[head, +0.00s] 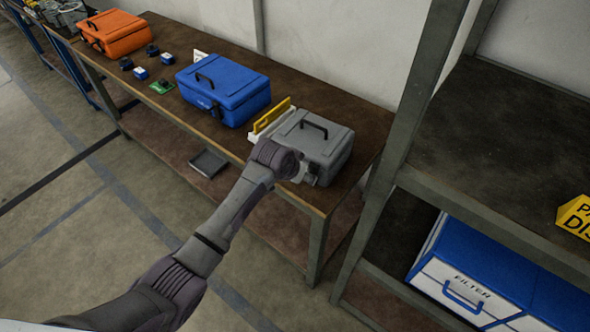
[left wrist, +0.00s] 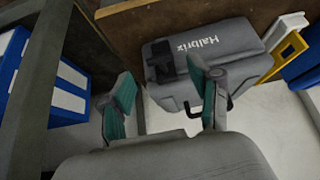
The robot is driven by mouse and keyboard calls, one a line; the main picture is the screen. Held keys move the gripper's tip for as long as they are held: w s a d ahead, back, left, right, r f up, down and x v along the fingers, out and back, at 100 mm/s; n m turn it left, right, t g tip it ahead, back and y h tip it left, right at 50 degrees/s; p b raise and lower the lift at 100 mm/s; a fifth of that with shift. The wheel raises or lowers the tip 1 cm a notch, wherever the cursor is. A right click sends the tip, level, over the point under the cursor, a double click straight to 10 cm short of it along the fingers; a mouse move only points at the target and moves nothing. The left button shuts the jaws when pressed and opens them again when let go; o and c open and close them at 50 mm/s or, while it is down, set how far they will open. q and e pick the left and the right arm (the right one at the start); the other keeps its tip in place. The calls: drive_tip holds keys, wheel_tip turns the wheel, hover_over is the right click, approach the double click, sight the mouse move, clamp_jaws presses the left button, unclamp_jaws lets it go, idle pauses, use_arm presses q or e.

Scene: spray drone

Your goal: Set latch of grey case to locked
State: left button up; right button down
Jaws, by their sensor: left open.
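The grey case (head: 322,135) stands closed near the right end of the workbench, with its black carry handle on the lid. In the left wrist view the case (left wrist: 215,50) shows the name "Halbrix". A black latch (left wrist: 160,62) is on its front; I cannot tell whether it is locked. My left gripper (left wrist: 162,80) is open, its teal-padded fingers spread on either side of the latch area. I see nothing held between them. In the head view my left wrist covers part of the case front. My right gripper is not in view.
A yellow and white item (head: 268,120) stands just left of the grey case. A blue case (head: 222,88) and an orange case (head: 114,34) stand farther left on the workbench (head: 375,128). A metal shelf (head: 500,150) with a blue-white filter box (head: 468,285) is at right.

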use_arm(q)
drive_tip(key=v, duration=0.6)
idle(0.3)
drive_tip(key=s+a+f+n+g+y+b, duration=0.1)
drive_tip(key=s+a+f, duration=0.3)
drive_tip(key=f, duration=0.7)
drive_tip(key=s+a+f+n+b, duration=0.1)
drive_tip(key=s+a+f, duration=0.3)
drive_tip(key=f, duration=0.7)
drive_tip(key=s+a+f+n+g+y+b, duration=0.1)
drive_tip(key=s+a+f+b, duration=0.1)
drive_tip(key=s+f, duration=0.65)
drive_tip(key=s+a+f+g+b, duration=0.1)
drive_tip(key=s+a+f, duration=0.2)
drive_tip(key=s+f, duration=0.4)
drive_tip(key=s+a+f+y, duration=0.1)
drive_tip(key=s+a+f, duration=0.3)
drive_tip(key=s, duration=1.1)
drive_tip(key=s+a+f+n+g+b, duration=0.1)
drive_tip(key=s+a+f, duration=0.3)
drive_tip(key=s+f, duration=0.6)
drive_tip(key=shift+s+a+f+g+b, duration=0.3)
drive_tip(key=shift+s+f+b, duration=0.1)
drive_tip(key=shift+s, duration=0.4)
drive_tip(key=shift+d, duration=0.1)
